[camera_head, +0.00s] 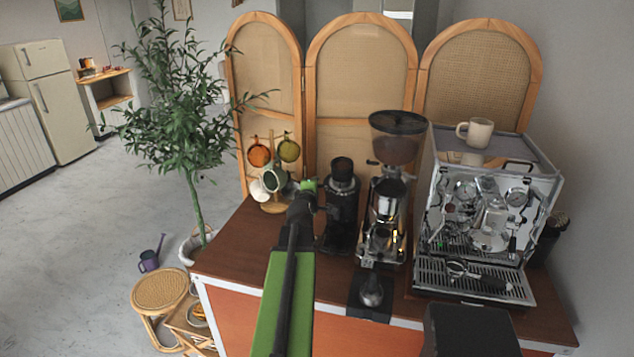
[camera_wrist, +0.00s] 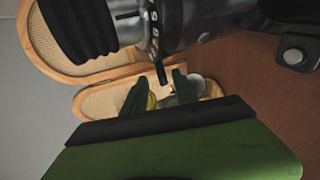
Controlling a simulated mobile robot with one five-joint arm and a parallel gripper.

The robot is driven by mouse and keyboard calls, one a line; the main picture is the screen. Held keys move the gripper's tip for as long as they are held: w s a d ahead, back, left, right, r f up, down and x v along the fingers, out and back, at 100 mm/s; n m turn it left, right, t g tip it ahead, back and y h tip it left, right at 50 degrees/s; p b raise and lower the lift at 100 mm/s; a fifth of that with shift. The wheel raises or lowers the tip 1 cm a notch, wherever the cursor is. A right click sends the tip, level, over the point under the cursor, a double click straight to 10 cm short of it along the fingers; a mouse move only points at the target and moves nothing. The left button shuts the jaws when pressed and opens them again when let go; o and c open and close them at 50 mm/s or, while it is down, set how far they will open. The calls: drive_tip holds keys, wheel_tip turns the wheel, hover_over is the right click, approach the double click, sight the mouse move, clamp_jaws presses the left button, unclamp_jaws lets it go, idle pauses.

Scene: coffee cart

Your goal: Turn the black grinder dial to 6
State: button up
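The black grinder (camera_head: 342,205) stands upright on the brown counter, left of a taller grinder with a bean hopper. In the wrist view its dark body (camera_wrist: 200,25) fills the top. A collar with pale marks (camera_wrist: 153,30), which looks like the dial, shows there with a thin dark pin (camera_wrist: 160,70) pointing down; I cannot read its setting. My gripper (camera_head: 306,187) is just left of the black grinder's upper part. In the wrist view my gripper (camera_wrist: 158,84) has its two dark green fingers apart, with the pin's tip near the gap; contact is unclear.
The hopper grinder (camera_head: 388,195) and the espresso machine (camera_head: 485,210) with a mug (camera_head: 475,132) on top stand to the right. A mug tree (camera_head: 272,185) is behind my gripper. A tamper (camera_head: 371,290) sits in front.

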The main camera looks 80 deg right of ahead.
drive_tip(key=p+v, duration=0.1)
drive_tip(key=v, duration=0.4)
drive_tip(key=shift+w+a, duration=0.1)
drive_tip(key=shift+a, duration=0.15)
